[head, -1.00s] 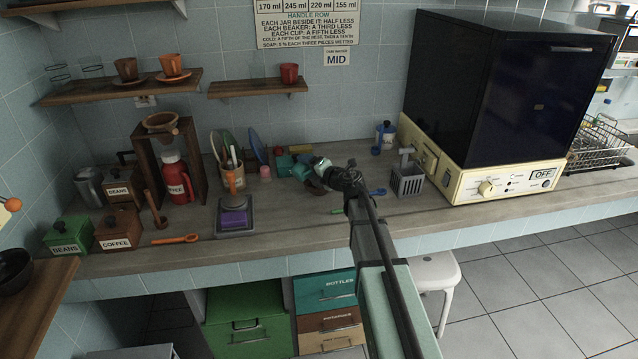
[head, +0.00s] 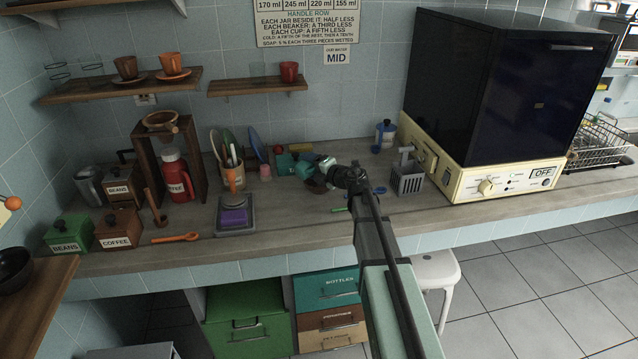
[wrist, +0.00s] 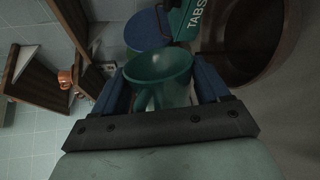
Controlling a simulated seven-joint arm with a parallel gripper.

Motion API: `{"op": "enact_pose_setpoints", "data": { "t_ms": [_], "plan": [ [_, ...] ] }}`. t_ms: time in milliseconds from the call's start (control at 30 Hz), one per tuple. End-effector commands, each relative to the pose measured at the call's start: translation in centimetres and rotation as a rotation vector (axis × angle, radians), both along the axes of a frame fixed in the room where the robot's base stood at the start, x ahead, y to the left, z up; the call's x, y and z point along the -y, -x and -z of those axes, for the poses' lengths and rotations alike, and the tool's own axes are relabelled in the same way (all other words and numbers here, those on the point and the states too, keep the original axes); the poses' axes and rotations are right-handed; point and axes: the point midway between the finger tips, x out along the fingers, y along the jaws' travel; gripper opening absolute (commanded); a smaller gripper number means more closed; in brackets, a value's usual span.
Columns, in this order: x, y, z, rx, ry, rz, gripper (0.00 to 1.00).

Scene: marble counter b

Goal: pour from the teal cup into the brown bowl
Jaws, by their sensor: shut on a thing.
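My gripper (wrist: 163,82) is shut on the teal cup (wrist: 160,75), with one blue finger on each side of it. The wrist view is rolled, with the shelves at its left, so the cup looks tipped well over. I see no liquid. The brown bowl (wrist: 288,40) is beside the cup at the right of the wrist view, apart from it in the picture; whether the cup's rim is over it I cannot tell. In the head view the cup (head: 326,162) is above the brown bowl (head: 316,186), which is partly hidden by my gripper (head: 335,171).
The front of the counter is mostly clear.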

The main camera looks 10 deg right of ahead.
Motion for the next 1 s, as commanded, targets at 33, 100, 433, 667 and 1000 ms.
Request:
{"op": "enact_pose_setpoints", "data": {
  "t_ms": [33,100,433,667,1000],
  "plan": [
    [0.1,-0.1,0.0,-0.003,-0.005,0.000,0.31],
    [0.2,-0.1,0.1,-0.007,-0.011,0.000,0.31],
    [0.5,-0.4,0.4,-0.027,-0.043,-0.001,0.30],
    [0.6,-0.4,0.3,-0.036,-0.056,0.000,0.30],
    [-1.5,1.1,-0.4,0.135,0.205,-0.005,0.30]
  ]
}}
